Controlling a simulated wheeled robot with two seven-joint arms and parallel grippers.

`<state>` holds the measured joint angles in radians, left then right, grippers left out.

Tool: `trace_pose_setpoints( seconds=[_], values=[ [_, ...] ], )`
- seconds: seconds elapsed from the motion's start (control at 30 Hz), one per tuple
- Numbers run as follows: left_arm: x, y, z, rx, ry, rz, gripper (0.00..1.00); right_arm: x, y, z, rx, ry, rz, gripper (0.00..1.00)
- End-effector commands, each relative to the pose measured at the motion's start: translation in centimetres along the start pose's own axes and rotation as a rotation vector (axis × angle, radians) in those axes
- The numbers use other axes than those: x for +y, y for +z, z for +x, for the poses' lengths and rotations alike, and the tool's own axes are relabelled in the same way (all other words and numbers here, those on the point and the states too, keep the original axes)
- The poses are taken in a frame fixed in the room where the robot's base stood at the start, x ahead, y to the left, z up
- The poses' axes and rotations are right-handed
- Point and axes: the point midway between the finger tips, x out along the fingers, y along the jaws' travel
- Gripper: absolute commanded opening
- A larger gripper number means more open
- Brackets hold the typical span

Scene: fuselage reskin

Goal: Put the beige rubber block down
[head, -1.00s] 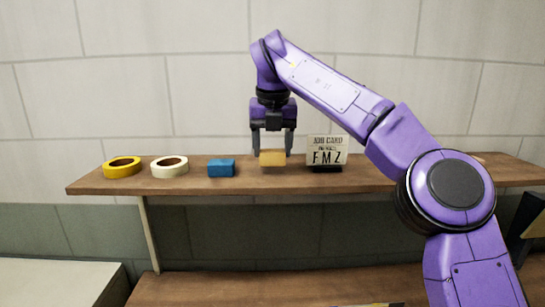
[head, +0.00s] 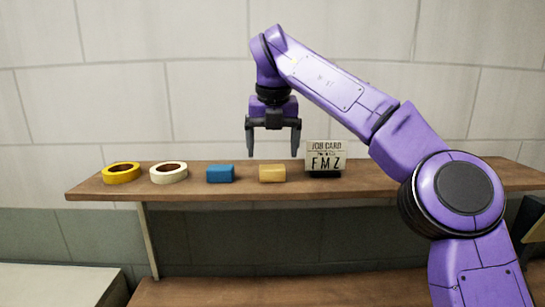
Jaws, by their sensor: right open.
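The beige rubber block (head: 272,173) lies on the wooden shelf (head: 225,190), between a blue block and a job card. My right gripper (head: 272,153) is open and empty, with its fingers pointing down just above the beige block and apart from it. My left gripper is not in view.
To the left on the shelf are a blue block (head: 221,173), a white tape roll (head: 169,173) and a yellow tape roll (head: 122,173). The job card (head: 326,158) stands close to the right of the beige block. A wall is behind.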

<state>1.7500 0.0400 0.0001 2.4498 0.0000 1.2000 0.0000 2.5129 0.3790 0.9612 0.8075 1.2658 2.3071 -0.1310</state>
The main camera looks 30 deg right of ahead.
Motion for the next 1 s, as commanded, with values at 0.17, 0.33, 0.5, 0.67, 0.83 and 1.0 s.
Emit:
trace_pose_setpoints(
  seconds=[0.17, 0.33, 0.5, 0.67, 0.83, 1.0],
  values=[
    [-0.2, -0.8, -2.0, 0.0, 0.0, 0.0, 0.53, 0.0, 0.2, -5.2, -0.003, -0.001, 0.002, 0.89],
    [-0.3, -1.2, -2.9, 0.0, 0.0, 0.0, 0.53, 0.0, 0.1, -7.4, -0.001, -0.001, 0.0, 0.89],
    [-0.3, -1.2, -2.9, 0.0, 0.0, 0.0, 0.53, 0.0, 0.0, -7.7, 0.0, 0.0, -0.002, 0.89],
    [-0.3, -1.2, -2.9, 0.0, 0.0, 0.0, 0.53, 0.0, 0.0, -7.7, 0.0, 0.0, -0.001, 0.89],
    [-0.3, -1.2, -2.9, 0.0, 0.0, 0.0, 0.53, 0.0, 0.0, -7.7, 0.0, 0.0, -0.001, 0.89],
    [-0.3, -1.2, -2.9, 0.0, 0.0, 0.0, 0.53, 0.0, 0.0, -7.7, 0.0, 0.0, -0.001, 0.89]
  ],
)
